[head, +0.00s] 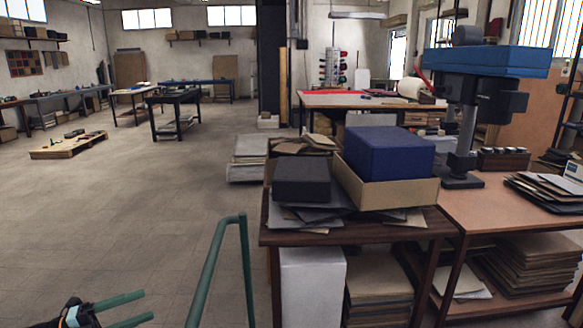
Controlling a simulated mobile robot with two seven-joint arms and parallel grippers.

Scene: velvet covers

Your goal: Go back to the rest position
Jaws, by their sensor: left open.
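My left gripper (148,305) is at the bottom left edge of the head view, low over the floor. Its two teal fingers are apart and point to the right, with nothing between them. Only the gripper and a bit of its dark wrist show. My right gripper is not in view.
A green tubular rail (244,265) rises right of my left gripper. Beyond it, a wooden table (345,235) holds a dark box (302,178) and a blue block (389,152) in a cardboard box. A pallet (68,147) lies far left. The left floor is mostly clear.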

